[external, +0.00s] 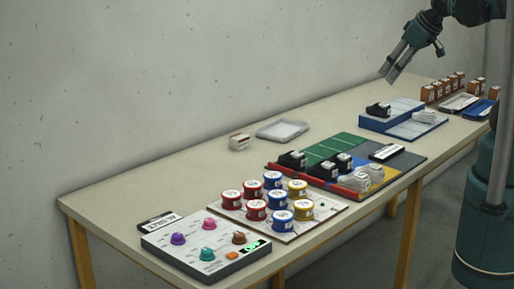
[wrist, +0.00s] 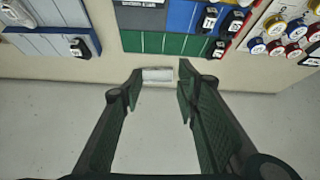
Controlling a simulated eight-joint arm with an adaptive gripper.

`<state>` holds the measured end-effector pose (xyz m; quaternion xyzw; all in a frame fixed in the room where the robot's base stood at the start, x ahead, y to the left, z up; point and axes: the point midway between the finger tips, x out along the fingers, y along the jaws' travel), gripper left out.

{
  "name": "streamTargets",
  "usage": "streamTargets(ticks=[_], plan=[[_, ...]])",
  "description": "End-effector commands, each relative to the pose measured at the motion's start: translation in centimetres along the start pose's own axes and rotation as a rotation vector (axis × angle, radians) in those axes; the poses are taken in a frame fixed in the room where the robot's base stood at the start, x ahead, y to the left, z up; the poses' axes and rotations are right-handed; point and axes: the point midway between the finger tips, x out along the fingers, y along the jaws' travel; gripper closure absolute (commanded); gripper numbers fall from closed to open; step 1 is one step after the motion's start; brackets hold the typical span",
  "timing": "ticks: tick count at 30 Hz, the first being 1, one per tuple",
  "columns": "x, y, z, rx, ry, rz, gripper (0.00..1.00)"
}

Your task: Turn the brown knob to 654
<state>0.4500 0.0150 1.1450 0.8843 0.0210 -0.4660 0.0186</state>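The brown knob (external: 239,238) is on a light grey control panel (external: 185,259) at the near left end of the table in the external view. Purple, pink and teal knobs share the panel. A small green-lit display (external: 252,245) and an orange button (external: 232,255) are beside the brown knob; the display's digits are too small to read. My gripper (external: 388,76) is high above the far part of the table, well away from the panel. In the wrist view my gripper (wrist: 160,72) has its fingers apart with nothing held.
Red, blue and yellow round tins (external: 253,212) stand on a board beside the panel. Beyond are a coloured mat (external: 330,147) with shoes, a blue stand (external: 390,124), orange boxes (external: 428,94), a pale tray (external: 282,130) and a small box (external: 239,142). A wall runs behind.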

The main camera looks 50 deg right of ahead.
Motion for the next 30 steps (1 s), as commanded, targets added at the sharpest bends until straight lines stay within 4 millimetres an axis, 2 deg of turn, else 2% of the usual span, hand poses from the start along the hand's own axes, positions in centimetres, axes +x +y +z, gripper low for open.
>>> streamTargets(ticks=[14,30], plan=[[1.2,-7.0,-5.6,-0.224,-0.081,-0.085,0.68],[3.8,-17.3,-10.3,-0.498,-0.168,-0.181,0.68]])
